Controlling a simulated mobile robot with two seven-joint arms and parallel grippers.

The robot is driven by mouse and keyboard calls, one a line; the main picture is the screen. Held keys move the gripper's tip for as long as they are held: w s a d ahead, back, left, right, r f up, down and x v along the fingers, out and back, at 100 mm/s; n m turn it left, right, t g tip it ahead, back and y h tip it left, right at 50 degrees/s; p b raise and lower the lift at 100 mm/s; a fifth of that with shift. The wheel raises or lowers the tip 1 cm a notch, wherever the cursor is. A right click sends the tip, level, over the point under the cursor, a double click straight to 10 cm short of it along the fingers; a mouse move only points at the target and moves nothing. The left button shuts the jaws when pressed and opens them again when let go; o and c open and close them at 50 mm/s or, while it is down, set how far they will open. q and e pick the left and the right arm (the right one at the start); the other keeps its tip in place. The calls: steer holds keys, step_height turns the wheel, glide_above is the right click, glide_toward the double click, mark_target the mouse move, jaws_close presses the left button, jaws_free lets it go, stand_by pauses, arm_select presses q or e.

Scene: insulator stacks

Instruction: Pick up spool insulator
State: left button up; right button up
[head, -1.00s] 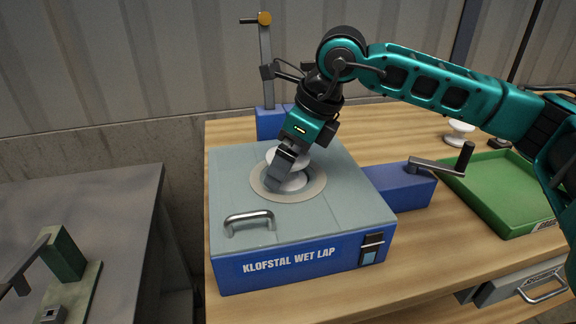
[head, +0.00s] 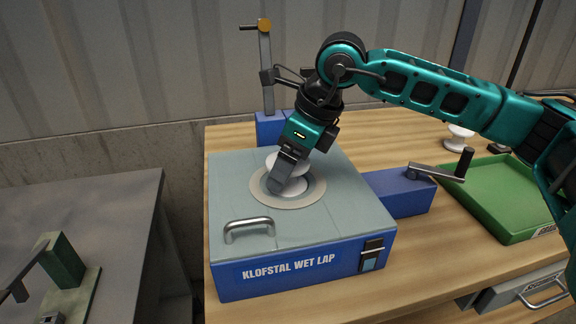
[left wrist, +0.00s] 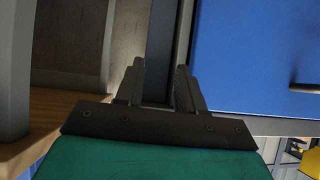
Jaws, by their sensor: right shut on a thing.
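A white spool insulator (head: 298,186) sits in the round opening of the blue and grey box marked KLOFSTAL WET LAP (head: 337,213). My right gripper (head: 280,182) reaches down from above and is shut on the insulator, hiding part of it. The insulator's upper flange shows behind the fingers and its lower part shows within the ring. I cannot tell whether it touches the bottom of the opening. In the left wrist view my left gripper (left wrist: 160,85) has its fingers apart with nothing between them.
Another white insulator (head: 459,137) stands at the back right of the wooden table (head: 400,263). A green tray (head: 500,200) and a crank handle (head: 440,172) are right of the box. A post (head: 267,75) rises behind it. A grey bench (head: 90,205) stands at the left.

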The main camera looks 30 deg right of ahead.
step_height(320, 180, up, 20)
steer(key=p, duration=0.1)
stand_by(0.4)
